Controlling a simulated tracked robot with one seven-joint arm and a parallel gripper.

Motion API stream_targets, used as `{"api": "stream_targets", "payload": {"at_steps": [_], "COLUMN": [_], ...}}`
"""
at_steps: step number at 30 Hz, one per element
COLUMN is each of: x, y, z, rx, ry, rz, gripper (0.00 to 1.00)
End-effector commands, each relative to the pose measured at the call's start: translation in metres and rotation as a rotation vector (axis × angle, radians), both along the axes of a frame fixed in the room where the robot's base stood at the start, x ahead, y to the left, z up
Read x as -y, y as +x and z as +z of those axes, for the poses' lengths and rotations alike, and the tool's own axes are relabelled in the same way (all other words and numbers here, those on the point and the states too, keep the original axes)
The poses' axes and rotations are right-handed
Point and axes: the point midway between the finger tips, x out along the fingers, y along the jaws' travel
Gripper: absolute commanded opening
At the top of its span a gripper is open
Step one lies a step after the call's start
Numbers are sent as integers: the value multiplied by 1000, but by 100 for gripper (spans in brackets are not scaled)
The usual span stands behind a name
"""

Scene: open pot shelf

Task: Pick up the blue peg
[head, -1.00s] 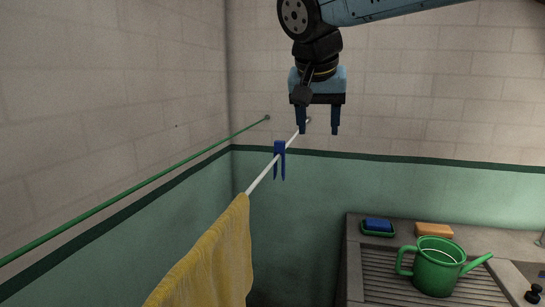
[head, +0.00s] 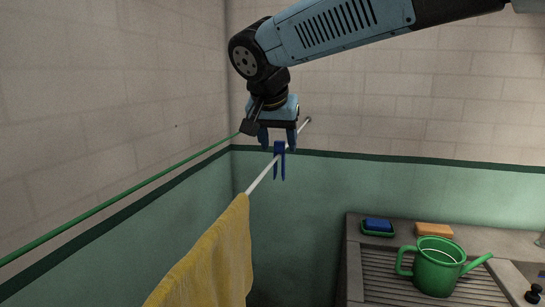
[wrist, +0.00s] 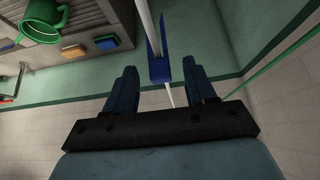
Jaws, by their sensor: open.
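The blue peg (head: 280,147) sits astride the white rail (head: 262,178), its two legs hanging down on either side. My gripper (head: 277,146) is open and points down at the peg, one finger to each side of its top in the head view. In the wrist view the blue peg (wrist: 160,68) shows on the white rail (wrist: 149,30), just beyond and between the two open fingers of my gripper (wrist: 163,88). Nothing is held. I cannot tell whether the fingers are level with the peg's top in depth.
A yellow cloth (head: 215,255) hangs on the rail's near part. A green line (head: 130,198) runs along the left wall. A green watering can (head: 437,268), a blue sponge in a dish (head: 377,226) and an orange sponge (head: 434,230) stand on the counter at right.

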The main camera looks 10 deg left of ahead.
Motion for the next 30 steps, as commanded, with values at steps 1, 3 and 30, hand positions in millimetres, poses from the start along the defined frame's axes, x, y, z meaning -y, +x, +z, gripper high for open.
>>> {"api": "stream_targets", "payload": {"at_steps": [1,3,30], "x": [0,0,1], "y": [1,3,26], "z": [-2,-5,-48], "rx": [0,0,-1], "ry": [0,-1,0], "rz": [0,-1,1], "gripper": [55,55,36]}}
